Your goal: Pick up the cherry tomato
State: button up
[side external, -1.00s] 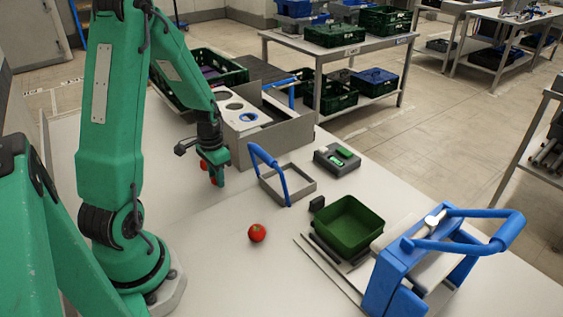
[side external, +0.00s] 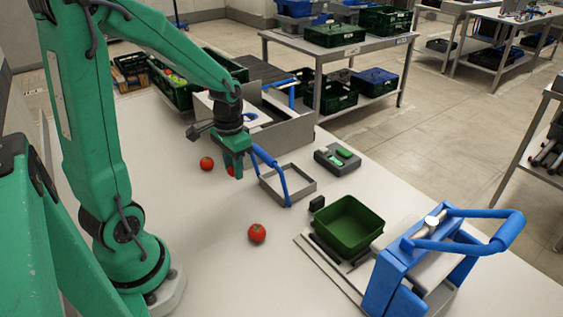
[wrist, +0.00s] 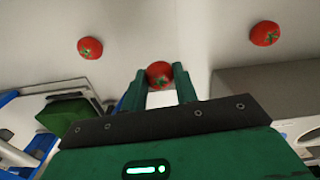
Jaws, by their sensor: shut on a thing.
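My gripper (side external: 235,170) is over the white table, just left of the blue-handled grey frame in the side view. It is shut on a red cherry tomato (wrist: 159,74), which sits between the two green fingertips in the wrist view. In the side view this tomato is mostly hidden by the fingers. A second tomato (side external: 206,163) lies on the table to the left of my gripper. A third tomato (side external: 257,233) lies on the table nearer the side camera. Both also show in the wrist view, one at the left (wrist: 90,48) and one at the right (wrist: 264,34).
The grey frame with a blue handle (side external: 289,196) stands close to the right of my gripper. A green tray (side external: 348,228) and a blue-handled device (side external: 398,268) are farther right. A grey-walled box (side external: 280,139) stands behind. The table's front middle is clear.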

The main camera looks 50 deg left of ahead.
jog(key=shift+d+r, duration=0.45)
jog(key=shift+d, duration=0.35)
notch_tip(320, 180, up, 9)
jog(key=shift+m, duration=0.9)
jog(key=w+d, duration=0.2)
jog(key=w, duration=0.1)
jog(key=w+d, duration=0.3)
jog(key=shift+w+d+r, duration=0.1)
jog(key=shift+r, duration=0.1)
jog(key=w+d+m, duration=0.2)
jog(key=w+d, duration=0.2)
jog(key=d, duration=0.5)
jog(key=w+d+m, duration=0.2)
jog(key=w+d, duration=0.3)
jog(key=d, duration=0.5)
jog(key=shift+s+d+f, duration=0.1)
jog(key=shift+s+f, duration=0.05)
jog(key=shift+f, duration=2.65)
jog(key=shift+f, duration=0.15)
